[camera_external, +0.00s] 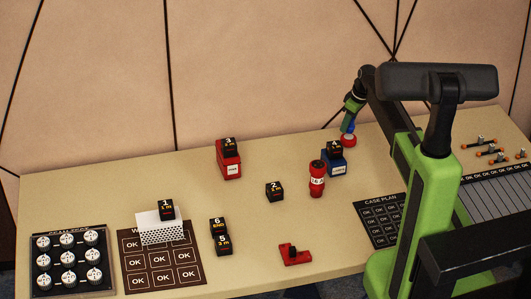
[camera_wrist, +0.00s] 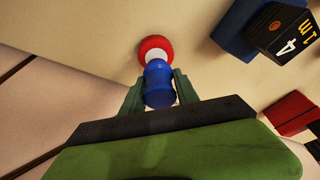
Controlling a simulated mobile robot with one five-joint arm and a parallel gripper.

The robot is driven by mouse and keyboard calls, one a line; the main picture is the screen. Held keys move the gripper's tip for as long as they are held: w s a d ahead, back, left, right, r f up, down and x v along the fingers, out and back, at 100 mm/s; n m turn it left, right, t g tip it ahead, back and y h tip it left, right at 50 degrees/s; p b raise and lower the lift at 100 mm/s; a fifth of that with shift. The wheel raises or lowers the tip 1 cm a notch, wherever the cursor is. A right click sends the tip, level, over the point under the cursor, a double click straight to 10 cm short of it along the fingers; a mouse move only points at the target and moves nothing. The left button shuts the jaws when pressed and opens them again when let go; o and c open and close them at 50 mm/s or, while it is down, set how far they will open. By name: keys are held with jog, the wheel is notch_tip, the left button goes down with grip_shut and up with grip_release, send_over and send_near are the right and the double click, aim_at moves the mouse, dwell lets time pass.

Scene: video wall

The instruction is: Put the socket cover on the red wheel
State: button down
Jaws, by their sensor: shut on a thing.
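My gripper (camera_external: 351,112) is at the back of the table, right of the middle, pointing down. In the wrist view its two green fingers (camera_wrist: 158,88) are shut on a rounded blue piece (camera_wrist: 158,80), which I take for the socket cover. Just beyond the blue piece is a round red piece (camera_wrist: 144,49) with a white part between them, perhaps the red wheel. In the external view the red piece (camera_external: 347,140) shows under the blue one (camera_external: 350,127). I cannot tell whether blue and red touch or are joined.
A blue box (camera_external: 334,167) with a black block marked 4 stands close by. A red cylinder (camera_external: 317,182), a red box (camera_external: 229,168) and a flat red part (camera_external: 296,257) stand farther off. Several black blocks and mats lie around. The table's back edge is near.

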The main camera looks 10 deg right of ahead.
notch_tip(320, 180, down, 2)
jog(key=shift+f+b, duration=0.25)
jog(key=shift+b, duration=0.25)
jog(key=shift+r, duration=0.25)
jog(key=shift+f, duration=0.15)
jog(key=c, duration=0.9)
grip_release()
jog(key=p+v, duration=1.2)
jog(key=v, duration=0.1)
jog(key=s+a+m, duration=0.1)
jog(key=s+m, duration=0.1)
jog(key=s, duration=0.7)
jog(key=s+a+f+m+g+h, duration=0.1)
jog(key=s+m, duration=0.2)
jog(key=s, duration=0.6)
jog(key=s+a+m+g+h, duration=0.1)
jog(key=s+m, duration=0.2)
jog(key=s, duration=0.6)
jog(key=shift+s+a+f, duration=0.3)
